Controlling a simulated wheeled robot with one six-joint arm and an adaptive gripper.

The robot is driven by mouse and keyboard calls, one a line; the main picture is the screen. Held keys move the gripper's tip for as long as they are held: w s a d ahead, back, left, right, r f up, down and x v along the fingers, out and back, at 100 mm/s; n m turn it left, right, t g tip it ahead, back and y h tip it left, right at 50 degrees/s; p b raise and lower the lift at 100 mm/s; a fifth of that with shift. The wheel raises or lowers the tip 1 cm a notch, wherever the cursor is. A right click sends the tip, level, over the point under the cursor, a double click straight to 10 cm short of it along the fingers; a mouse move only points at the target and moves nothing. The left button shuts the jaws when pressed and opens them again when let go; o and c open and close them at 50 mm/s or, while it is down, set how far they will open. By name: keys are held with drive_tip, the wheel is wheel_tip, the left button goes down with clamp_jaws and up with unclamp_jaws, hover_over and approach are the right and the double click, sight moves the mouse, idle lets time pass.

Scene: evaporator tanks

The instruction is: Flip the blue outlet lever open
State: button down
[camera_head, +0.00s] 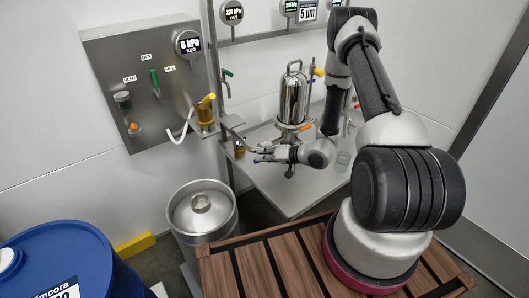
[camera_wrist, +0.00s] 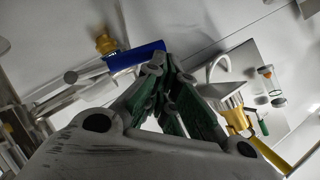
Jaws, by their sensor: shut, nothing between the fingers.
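The blue outlet lever (camera_wrist: 137,56) shows in the wrist view as a flat blue bar, just left of and beyond my fingertips. It lies close to the fingertips; I cannot tell whether they touch. My gripper (camera_wrist: 162,66) has its fingers together with nothing between them. In the head view my gripper (camera_head: 259,153) is in front of the pipework, left of the steel filter housing (camera_head: 293,98). I cannot clearly make out the blue lever in the head view, where the gripper and pipe fittings crowd that spot.
A keg (camera_head: 203,222) stands below, and a blue drum (camera_head: 60,250) front left.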

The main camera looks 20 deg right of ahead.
drive_tip(key=shift+a+f, duration=0.25)
drive_tip(key=shift+f, duration=0.15)
drive_tip(key=shift+s+d+r, duration=0.1)
idle(0.4)
